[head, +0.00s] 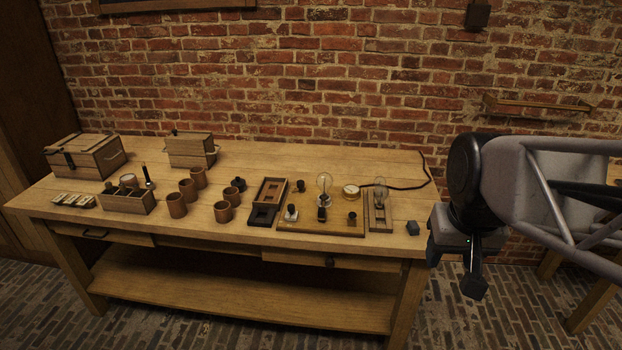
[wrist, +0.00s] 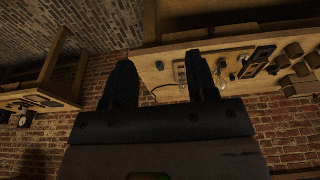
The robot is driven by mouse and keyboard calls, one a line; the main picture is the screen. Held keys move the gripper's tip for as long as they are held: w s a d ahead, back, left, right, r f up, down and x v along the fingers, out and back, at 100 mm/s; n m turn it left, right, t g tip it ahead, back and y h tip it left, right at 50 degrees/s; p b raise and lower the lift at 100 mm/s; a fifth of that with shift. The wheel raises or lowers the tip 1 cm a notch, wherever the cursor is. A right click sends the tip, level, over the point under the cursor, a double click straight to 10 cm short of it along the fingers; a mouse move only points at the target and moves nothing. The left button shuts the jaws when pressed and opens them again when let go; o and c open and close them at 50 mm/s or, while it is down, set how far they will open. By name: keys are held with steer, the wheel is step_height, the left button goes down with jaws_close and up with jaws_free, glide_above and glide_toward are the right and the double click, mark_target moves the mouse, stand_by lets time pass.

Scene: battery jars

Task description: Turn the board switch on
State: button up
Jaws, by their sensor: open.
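The wooden board (head: 343,227) lies flat near the right end of the table. It carries a clear bulb (head: 324,185), a round dial (head: 351,191), dark knobs and a small dark upright fitting (head: 322,213) below the bulb. A fitting with a pale top (head: 290,213) sits at its left front. Which fitting is the switch, and its setting, is too small to tell. My gripper (head: 473,272) hangs beyond the table's right end, well apart from the board. In the wrist view my gripper (wrist: 161,75) has its fingers spread and empty; the board (wrist: 234,60) shows beyond them, partly hidden.
A smaller bulb board (head: 379,218) and a dark block (head: 412,228) stand right of the board. A dark cable (head: 405,187) runs behind. A dark tray (head: 268,195), several brown jars (head: 223,211) and wooden boxes (head: 90,157) stand left.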

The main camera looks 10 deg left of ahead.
steer(key=w+a, duration=0.3)
steer(key=w, duration=0.4)
steer(key=w+a, duration=0.3)
steer(key=w, duration=0.4)
steer(key=n+g, duration=0.2)
glide_above(291, 205)
steer(key=f, duration=2)
steer(key=shift+s+d, duration=0.2)
steer(key=shift+d, duration=0.1)
steer(key=shift+w+a+f, duration=0.15)
steer(key=shift+a+f, duration=0.05)
steer(key=shift+a, duration=0.1)
steer(key=shift+f, duration=0.1)
steer(key=shift+f, duration=3.8)
steer(key=c, duration=0.9)
